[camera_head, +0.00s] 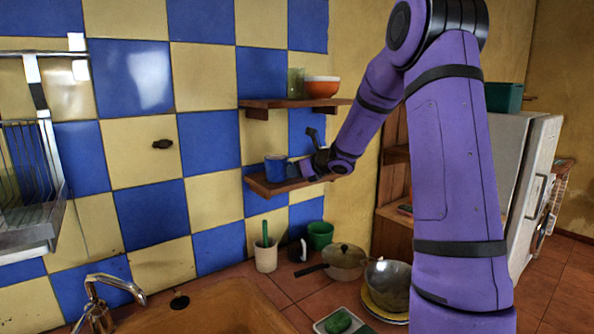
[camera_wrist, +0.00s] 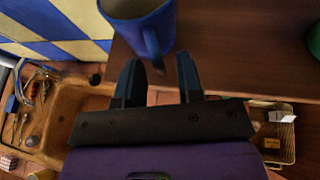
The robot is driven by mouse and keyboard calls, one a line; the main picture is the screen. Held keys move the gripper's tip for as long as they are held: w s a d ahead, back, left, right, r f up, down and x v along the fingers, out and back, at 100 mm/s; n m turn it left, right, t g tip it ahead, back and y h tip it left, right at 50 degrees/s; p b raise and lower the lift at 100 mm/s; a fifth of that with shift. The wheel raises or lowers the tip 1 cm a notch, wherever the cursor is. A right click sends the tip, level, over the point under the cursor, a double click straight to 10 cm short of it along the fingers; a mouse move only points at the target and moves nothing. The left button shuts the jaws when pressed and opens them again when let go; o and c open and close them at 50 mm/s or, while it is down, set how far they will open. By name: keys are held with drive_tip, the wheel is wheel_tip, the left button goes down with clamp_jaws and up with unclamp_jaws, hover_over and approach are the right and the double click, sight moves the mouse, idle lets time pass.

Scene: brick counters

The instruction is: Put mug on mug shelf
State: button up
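A blue mug (camera_head: 275,167) stands at the left end of the lower wooden shelf (camera_head: 262,188) on the tiled wall. In the wrist view the mug (camera_wrist: 140,28) is cut off by the top edge, and its handle points toward my gripper. My gripper (camera_head: 294,170) is just right of the mug at shelf height. In the wrist view my gripper (camera_wrist: 158,70) has its two fingers apart, with the lower end of the handle in the gap between the tips. No finger is seen closed on the handle. The shelf surface (camera_wrist: 235,45) shows to the right.
An upper shelf (camera_head: 285,103) holds an orange bowl (camera_head: 322,88) and a greenish glass (camera_head: 296,82). Below are a lidded pan (camera_head: 344,260), a metal bowl (camera_head: 388,283), a green cup (camera_head: 320,235) and the sink (camera_head: 215,308). A dish rack (camera_head: 28,185) hangs at left.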

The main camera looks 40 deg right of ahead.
drive_tip(key=shift+r, duration=0.15)
drive_tip(key=v, duration=1.2)
drive_tip(key=s+a+r+n+g+y, duration=0.1)
drive_tip(key=s+a+r+n+g, duration=0.15)
drive_tip(key=s+a+n, duration=0.5)
drive_tip(key=s+a+r+n+g+y, duration=0.1)
drive_tip(key=s+a+n+g+y, duration=0.2)
drive_tip(key=a+n, duration=0.7)
drive_tip(key=s+a+f+n+g+h, duration=0.1)
drive_tip(key=s+a+n+h, duration=0.2)
drive_tip(key=s+n, duration=0.5)
drive_tip(key=s+a+f+n+g+h, duration=0.1)
drive_tip(key=s+a+n+h, duration=0.2)
drive_tip(key=s+n, duration=0.4)
drive_tip(key=s+h, duration=0.1)
drive_tip(key=s, duration=0.4)
drive_tip(key=shift+s+n, duration=0.35)
